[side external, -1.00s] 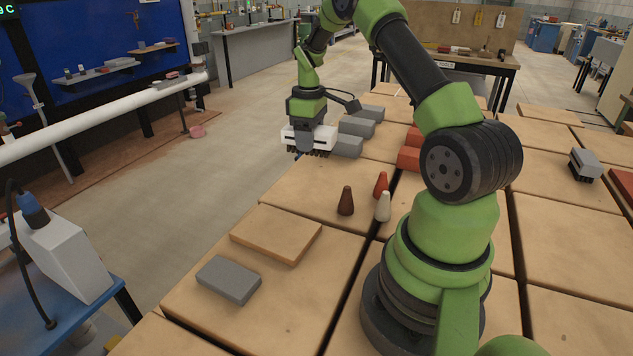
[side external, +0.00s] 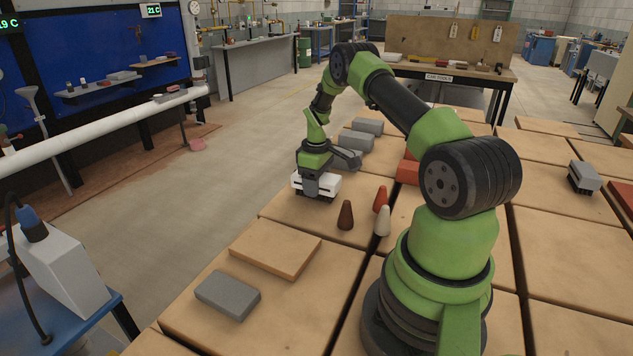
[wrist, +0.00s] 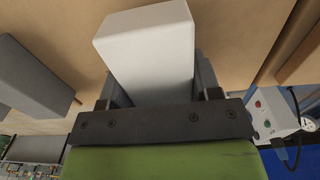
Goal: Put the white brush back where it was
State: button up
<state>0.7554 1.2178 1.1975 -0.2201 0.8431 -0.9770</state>
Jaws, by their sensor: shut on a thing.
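The white brush (side external: 328,185) has a white block body with dark bristles below it. My gripper (side external: 318,182) is shut on it from above, low over the far left part of the wooden table (side external: 285,200). In the side view its bristles are at or just above the wood; I cannot tell if they touch. In the wrist view the white body (wrist: 147,55) sits between the fingers of my gripper (wrist: 150,95), and its bristles are hidden.
Grey bricks (side external: 355,141) stand just behind my gripper. A grey brush (side external: 584,177) is far right. A grey brick (side external: 228,295) and a wooden board (side external: 275,248) lie nearer.

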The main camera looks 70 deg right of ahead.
jog(key=shift+f, duration=0.1)
jog(key=o, duration=0.9)
